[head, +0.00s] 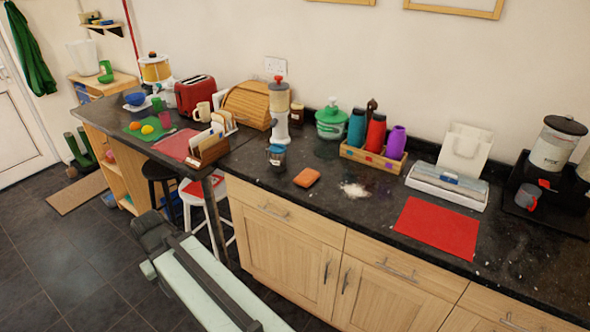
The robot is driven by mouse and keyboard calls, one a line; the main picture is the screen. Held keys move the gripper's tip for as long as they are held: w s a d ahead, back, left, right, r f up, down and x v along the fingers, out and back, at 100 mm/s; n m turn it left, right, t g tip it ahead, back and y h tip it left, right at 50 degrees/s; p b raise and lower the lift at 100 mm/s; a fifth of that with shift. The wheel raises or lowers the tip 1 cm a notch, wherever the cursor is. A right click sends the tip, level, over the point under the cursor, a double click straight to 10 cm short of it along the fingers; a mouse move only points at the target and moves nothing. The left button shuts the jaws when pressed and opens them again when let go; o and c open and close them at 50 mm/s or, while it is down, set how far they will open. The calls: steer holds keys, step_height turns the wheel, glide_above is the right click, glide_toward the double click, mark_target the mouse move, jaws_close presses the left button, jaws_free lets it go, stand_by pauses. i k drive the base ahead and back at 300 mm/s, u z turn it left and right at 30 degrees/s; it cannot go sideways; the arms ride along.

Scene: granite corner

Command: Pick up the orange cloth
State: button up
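The orange cloth (306,177) lies as a small folded pad on the dark granite worktop (335,215), near the middle of the head view. Part of my arm shows at the bottom left, below the worktop and in front of the cupboards. Nothing visible covers or touches the cloth.
A dark jar with a blue lid (276,155) stands left of the cloth. A wooden crate of bottles (374,157) is behind it to the right. A red mat (437,226) lies further right. Worktop around the cloth is mostly clear.

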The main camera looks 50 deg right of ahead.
mark_target(308, 176)
steer(key=i, duration=1.15)
steer(key=u, duration=0.05)
